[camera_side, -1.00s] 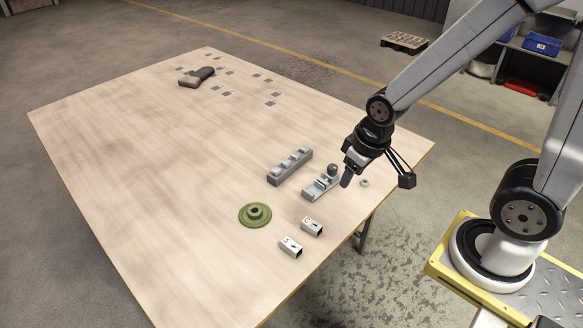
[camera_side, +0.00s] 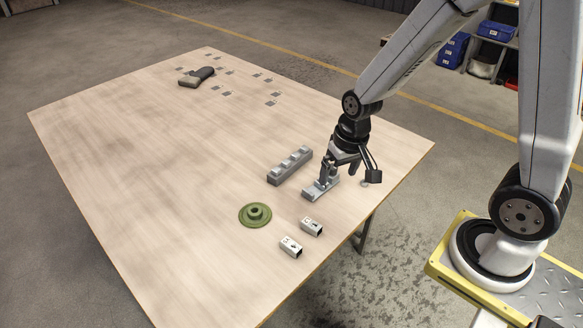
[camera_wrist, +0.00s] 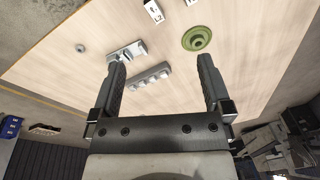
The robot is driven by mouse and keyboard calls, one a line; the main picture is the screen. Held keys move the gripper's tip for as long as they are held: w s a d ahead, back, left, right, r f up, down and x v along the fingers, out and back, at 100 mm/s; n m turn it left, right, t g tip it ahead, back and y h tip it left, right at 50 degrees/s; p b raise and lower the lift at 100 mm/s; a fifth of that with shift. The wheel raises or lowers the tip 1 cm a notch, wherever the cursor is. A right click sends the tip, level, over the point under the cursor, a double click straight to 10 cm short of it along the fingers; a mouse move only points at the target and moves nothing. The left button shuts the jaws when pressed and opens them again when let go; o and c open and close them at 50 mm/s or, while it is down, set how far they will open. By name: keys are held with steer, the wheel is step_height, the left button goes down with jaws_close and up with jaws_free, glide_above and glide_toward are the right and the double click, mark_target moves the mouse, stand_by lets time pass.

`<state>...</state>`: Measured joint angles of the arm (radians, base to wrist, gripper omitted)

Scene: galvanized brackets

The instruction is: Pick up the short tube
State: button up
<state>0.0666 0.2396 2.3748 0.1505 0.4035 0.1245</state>
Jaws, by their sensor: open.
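Two short white box-like pieces with dark open-looking ends lie near the table's front edge, one nearer (camera_side: 291,247) and one farther (camera_side: 311,227). In the wrist view one of them (camera_wrist: 153,11) carries the mark L2. A small grey round piece (camera_wrist: 80,48) lies alone near the right table edge. I cannot tell for certain which of these is the short tube. My gripper (camera_side: 338,174) is open and empty, low over the grey fixture (camera_side: 314,193), partly hiding it. In the wrist view the fingers of my gripper (camera_wrist: 161,64) stand wide apart.
A grey block with several raised pegs (camera_side: 289,166) lies left of the fixture. A green flanged disc (camera_side: 255,215) lies left of the white pieces. A dark and grey tool (camera_side: 196,77) and several small grey plates lie far back. The table's middle and left are clear.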

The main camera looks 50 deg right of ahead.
steer(key=w+d+f+m+g+y, duration=0.1)
steer(key=w+d+f+m+y, duration=0.15)
steer(key=w+f+m, duration=0.5)
steer(key=m+y, duration=0.2)
steer(key=m, duration=0.4)
glide_toward(311, 224)
steer(key=x, duration=0.2)
steer(key=shift+w+a+f+g+h, duration=0.1)
steer(key=shift+a+f+g+h, duration=0.2)
steer(key=shift+f, duration=0.35)
steer(key=shift+w+a+f+g+y, duration=0.15)
steer(key=shift+a+f, duration=0.2)
steer(key=shift+f, duration=0.25)
steer(key=shift+x, duration=2.6)
steer(key=shift+d, duration=0.15)
steer(key=c, duration=1)
steer(key=shift+r, duration=0.1)
